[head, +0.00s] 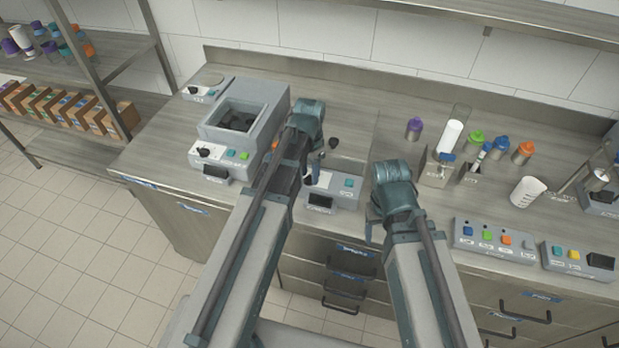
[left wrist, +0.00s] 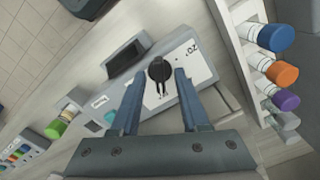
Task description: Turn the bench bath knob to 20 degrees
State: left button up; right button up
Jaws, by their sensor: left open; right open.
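A black knob (left wrist: 160,69) with a white dial sits on a grey control panel with a teal button (left wrist: 110,117) and a dark display (left wrist: 125,58). My left gripper (left wrist: 157,80) is open, one finger on each side of the knob; I cannot tell whether they touch it. In the head view my left gripper (head: 311,180) is above the small grey unit (head: 349,186), and hides its knob. A larger grey unit (head: 232,112) with an open basin and its own black knob (head: 205,152) stands to the left. My right gripper (head: 378,215) is open, right of the small unit; its fingers are largely hidden.
Several coloured-capped bottles (head: 475,140) and a white beaker (head: 526,191) stand on the right of the bench. Button boxes (head: 494,241) line the front right edge. A shelf rack (head: 80,95) is at the far left. Bench between the right gripper and the beaker is fairly clear.

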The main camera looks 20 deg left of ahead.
pick_arm(q)
grip_shut()
